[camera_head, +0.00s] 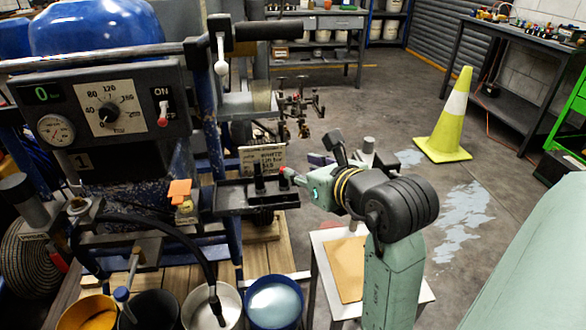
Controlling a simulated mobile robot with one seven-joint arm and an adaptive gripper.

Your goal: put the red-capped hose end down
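My arm reaches left from the lower right, over a small white stand, to the machine's dark tray (262,196). My gripper (293,178) is at its far end, by the tray's right edge; its fingers are too small and hidden to read. A small red spot (283,169) shows at that tip; I cannot tell whether it is the hose end's red cap. Another red piece (57,262) shows at the lower left, beside a coiled hose (28,255). A black hose (190,246) curves from the machine down into a pale bucket (226,303).
The blue line striper (95,130) with its gauge panel fills the left. Yellow, black and blue (274,303) buckets stand in front. The small white stand (326,262) bears a tan board (347,268). A yellow cone (447,115) stands at the right, with open floor around it.

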